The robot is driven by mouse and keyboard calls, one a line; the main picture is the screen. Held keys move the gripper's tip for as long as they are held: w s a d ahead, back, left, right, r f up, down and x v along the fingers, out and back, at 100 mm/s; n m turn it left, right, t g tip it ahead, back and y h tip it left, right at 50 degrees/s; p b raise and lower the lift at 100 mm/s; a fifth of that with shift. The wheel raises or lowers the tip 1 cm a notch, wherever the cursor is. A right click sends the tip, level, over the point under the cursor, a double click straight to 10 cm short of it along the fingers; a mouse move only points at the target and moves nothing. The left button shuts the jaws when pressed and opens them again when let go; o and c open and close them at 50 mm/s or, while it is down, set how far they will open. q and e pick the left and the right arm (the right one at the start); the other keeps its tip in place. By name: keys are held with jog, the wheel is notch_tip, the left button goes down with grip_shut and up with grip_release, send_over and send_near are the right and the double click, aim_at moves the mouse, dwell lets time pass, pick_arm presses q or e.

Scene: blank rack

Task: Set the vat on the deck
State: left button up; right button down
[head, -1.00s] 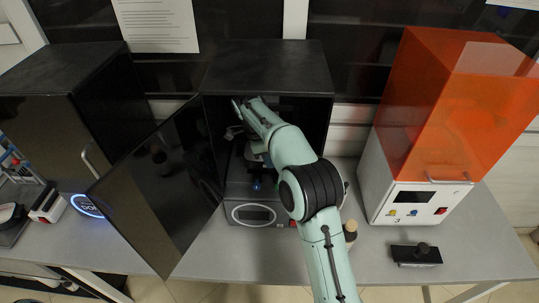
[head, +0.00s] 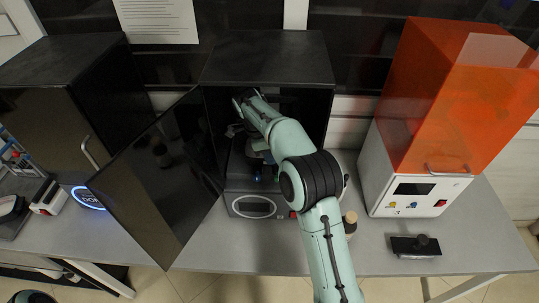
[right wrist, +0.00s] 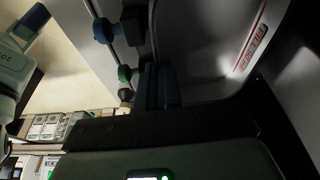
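A grey metal surface with a red FILL mark, which looks like the vat (right wrist: 225,55), fills the upper right of the right wrist view, very close to the camera. In the head view my right arm reaches into the open dark cabinet (head: 265,62), above the machine's grey base (head: 222,205). My right gripper (right wrist: 157,85) shows as dark fingers beside the vat; whether they grip it is unclear. In the head view the arm and shadow hide the fingertips and most of the vat. The deck's surface cannot be made out.
The cabinet's dark door (head: 155,185) stands open to the left. A white machine with an orange cover (head: 445,95) stands to the right. A small bottle (head: 350,222) and a black block with a knob (head: 415,246) stand on the grey bench (head: 285,261).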

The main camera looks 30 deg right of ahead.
jog(key=shift+f, duration=0.15)
jog(key=c, duration=1.2)
grip_release()
jog(key=shift+c, duration=0.2)
